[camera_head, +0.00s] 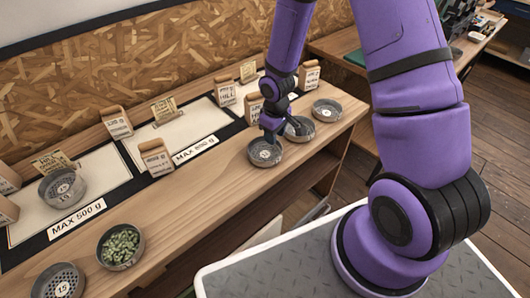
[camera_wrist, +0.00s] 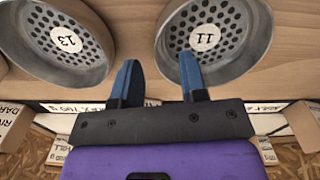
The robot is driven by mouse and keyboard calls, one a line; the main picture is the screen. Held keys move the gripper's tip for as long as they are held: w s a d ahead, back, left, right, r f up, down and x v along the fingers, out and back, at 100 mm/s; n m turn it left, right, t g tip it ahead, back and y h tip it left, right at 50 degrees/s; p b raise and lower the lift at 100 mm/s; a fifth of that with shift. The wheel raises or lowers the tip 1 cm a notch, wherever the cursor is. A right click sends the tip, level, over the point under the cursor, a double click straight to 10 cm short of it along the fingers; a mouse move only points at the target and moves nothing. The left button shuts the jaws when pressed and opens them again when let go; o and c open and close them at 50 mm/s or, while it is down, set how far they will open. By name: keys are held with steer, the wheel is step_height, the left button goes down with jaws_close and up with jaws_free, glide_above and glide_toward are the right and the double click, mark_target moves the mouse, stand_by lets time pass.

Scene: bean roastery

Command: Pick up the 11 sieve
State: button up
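The 11 sieve is a round grey metal sieve with a perforated floor and a white "11" label. It fills the upper right of the wrist view (camera_wrist: 205,37) and appears to be the nearest of three sieves on the right of the bench in the head view (camera_head: 264,154). My gripper (camera_wrist: 158,62) is open and empty, pointing down at the sieve's edge. One blue finger overlaps the inside of the sieve in the picture; the other is outside, toward the 13 sieve (camera_wrist: 66,40). Contact cannot be told. In the head view my gripper (camera_head: 280,133) is over the bench.
The 13 sieve stands close beside the 11 sieve; another sieve (camera_head: 327,110) is farther right. A sieve of green beans (camera_head: 120,247), a 15 sieve (camera_head: 58,283) and a sieve on a scale mat (camera_head: 62,187) are at left. Label cards and bags (camera_head: 157,156) line the back.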

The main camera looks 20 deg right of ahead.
steer(key=shift+f, duration=1.35)
jaws_close()
steer(key=shift+r, duration=0.1)
